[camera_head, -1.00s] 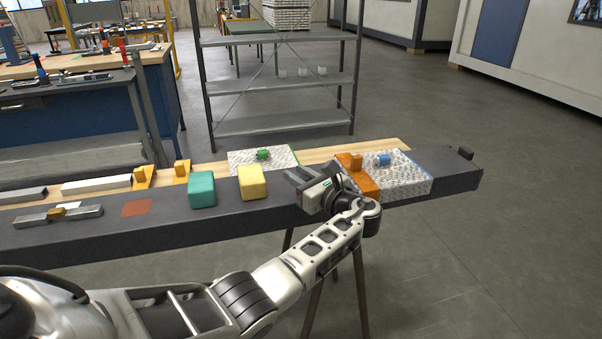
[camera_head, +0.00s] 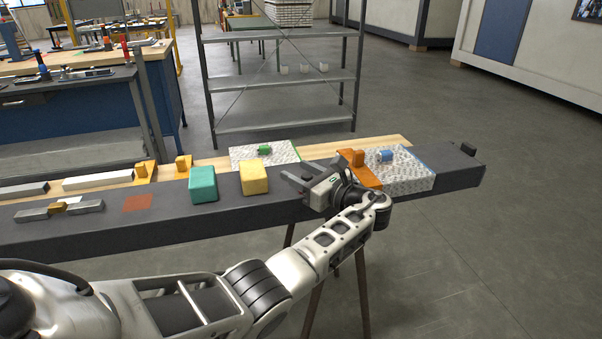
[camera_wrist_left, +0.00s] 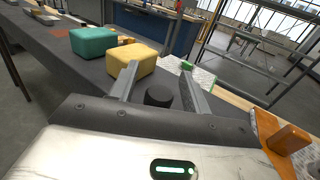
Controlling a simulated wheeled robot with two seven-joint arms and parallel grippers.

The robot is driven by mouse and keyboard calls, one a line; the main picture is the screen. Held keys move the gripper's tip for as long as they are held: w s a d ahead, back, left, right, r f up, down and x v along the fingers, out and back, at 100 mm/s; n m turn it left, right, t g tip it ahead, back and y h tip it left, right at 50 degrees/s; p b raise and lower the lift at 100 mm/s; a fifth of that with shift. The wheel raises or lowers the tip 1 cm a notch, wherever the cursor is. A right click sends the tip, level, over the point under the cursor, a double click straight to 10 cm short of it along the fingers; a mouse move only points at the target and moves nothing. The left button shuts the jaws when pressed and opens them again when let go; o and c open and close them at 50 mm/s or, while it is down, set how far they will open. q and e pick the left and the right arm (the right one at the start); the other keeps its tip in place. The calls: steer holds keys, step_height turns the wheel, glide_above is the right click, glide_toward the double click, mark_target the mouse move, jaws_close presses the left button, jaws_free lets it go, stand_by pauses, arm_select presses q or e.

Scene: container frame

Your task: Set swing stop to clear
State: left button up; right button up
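My left gripper (camera_head: 296,172) is over the dark beam (camera_head: 240,221), between the yellow block and the orange piece. In the left wrist view its two fingers (camera_wrist_left: 160,88) are apart, with nothing gripped. A dark round knob (camera_wrist_left: 158,96) shows between them; I cannot tell what it belongs to. The frames do not make clear which part is the swing stop. An orange plate with an upright tab (camera_head: 358,158) lies just right of the gripper, and its tab also shows in the wrist view (camera_wrist_left: 289,139). A grey bar with a yellow middle (camera_head: 60,208) lies far left. My right gripper is out of view.
A teal block (camera_head: 203,184) and a yellow block (camera_head: 254,177) sit left of the gripper. Patterned pads hold a green part (camera_head: 264,150) and a blue part (camera_head: 385,156). Yellow brackets (camera_head: 183,167) stand on the wood strip. A metal shelf (camera_head: 280,118) stands behind.

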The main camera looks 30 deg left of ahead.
arm_select(q)
steer(key=s+d+b, duration=0.2)
steer(key=s+d, duration=0.1)
steer(key=d, duration=1.2)
steer(key=shift+d, duration=0.35)
steer(key=s+a+f+t+h, duration=0.15)
steer(key=f+h, duration=0.25)
steer(key=f, duration=0.5)
steer(key=s+a+f+t+h, duration=0.15)
steer(key=f+h, duration=0.25)
steer(key=f, duration=0.5)
steer(key=s+d+f+n+t+h, duration=0.1)
steer(key=s+d+f+n+h, duration=0.3)
steer(key=s+f, duration=0.35)
steer(key=s+d+r+n+t+h, duration=0.1)
steer(key=s+r+n+h, duration=0.1)
steer(key=s+n+h, duration=0.2)
steer(key=s+d+r+n+t+h, duration=0.2)
steer(key=s+n+h, duration=0.2)
steer(key=s+n, duration=0.5)
steer(key=shift+s+d+r+n+h, duration=0.3)
steer(key=shift+s+n+h, duration=0.1)
steer(key=shift+s, duration=0.6)
